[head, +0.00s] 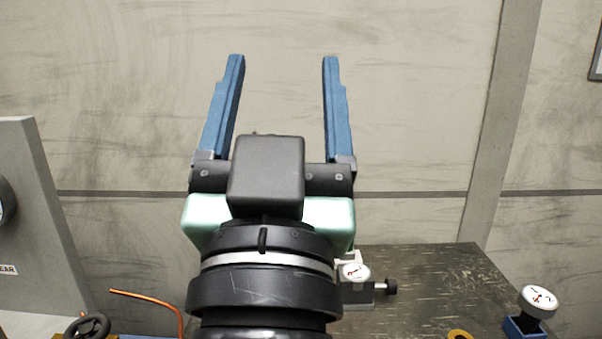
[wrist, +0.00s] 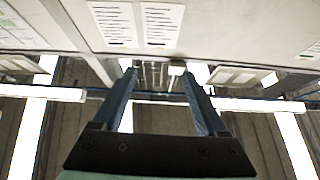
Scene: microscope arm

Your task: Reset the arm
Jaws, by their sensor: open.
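My gripper (head: 284,62) is raised in front of the pale wall in the head view, with its two blue fingers pointing up and wide apart. Nothing is between the fingers. In the wrist view the open fingers (wrist: 160,72) point at the upper wall and ceiling, and no object is near them. No microscope can be made out in either view; my arm hides part of the bench.
A dark scratched bench (head: 440,275) stands behind my arm. On it are a small device with a white dial (head: 354,272) and a black knob (head: 390,287). A white dial on a blue base (head: 538,301) is at the right. A grey panel (head: 40,200), a black handwheel (head: 87,327) and an orange wire (head: 150,298) are at the left.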

